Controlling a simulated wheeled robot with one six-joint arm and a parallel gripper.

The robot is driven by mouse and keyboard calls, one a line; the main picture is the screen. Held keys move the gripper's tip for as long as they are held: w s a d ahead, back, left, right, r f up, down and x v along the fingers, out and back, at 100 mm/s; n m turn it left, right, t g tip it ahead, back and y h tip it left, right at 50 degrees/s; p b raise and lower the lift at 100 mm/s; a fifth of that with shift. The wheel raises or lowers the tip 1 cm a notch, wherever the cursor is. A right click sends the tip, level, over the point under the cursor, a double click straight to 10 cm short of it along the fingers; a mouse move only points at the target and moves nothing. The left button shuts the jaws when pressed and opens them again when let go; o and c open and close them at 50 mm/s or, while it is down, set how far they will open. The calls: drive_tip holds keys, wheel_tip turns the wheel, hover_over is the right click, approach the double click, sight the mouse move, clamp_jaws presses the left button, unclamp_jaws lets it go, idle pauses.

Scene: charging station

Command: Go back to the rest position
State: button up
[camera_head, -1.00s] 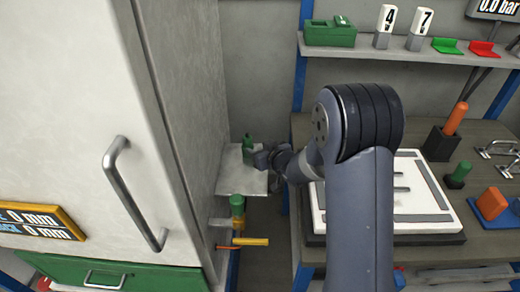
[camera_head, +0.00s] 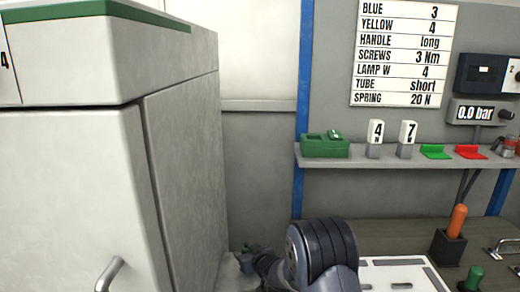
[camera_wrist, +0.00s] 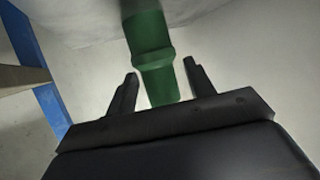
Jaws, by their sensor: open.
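My gripper (camera_wrist: 161,72) is open in the wrist view, with its two dark fingers apart. A green bottle-like piece (camera_wrist: 152,45) stands just beyond and partly between the fingertips, with a gap visible on each side. In the head view my gripper (camera_head: 252,262) is small and low in the picture, beside the grey cabinet. The top of a green piece (camera_head: 245,247) shows there next to it. My arm bends down toward it from the bottom centre, and its lower part is cut off by the frame.
A tall pale cabinet (camera_head: 75,190) with a handle fills the left. A shelf (camera_head: 440,160) holds a green box (camera_head: 325,146), number tags and coloured parts. A worktop (camera_head: 400,234) with a white panel (camera_head: 412,276) and an orange-handled tool (camera_head: 457,220) lies right of my arm.

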sight(245, 245)
drive_tip(key=x, duration=0.2)
drive_tip(key=shift+w+a+f, duration=0.15)
drive_tip(key=shift+w, duration=0.05)
drive_tip(key=shift+r, duration=1.55)
drive_tip(key=shift+f, duration=0.1)
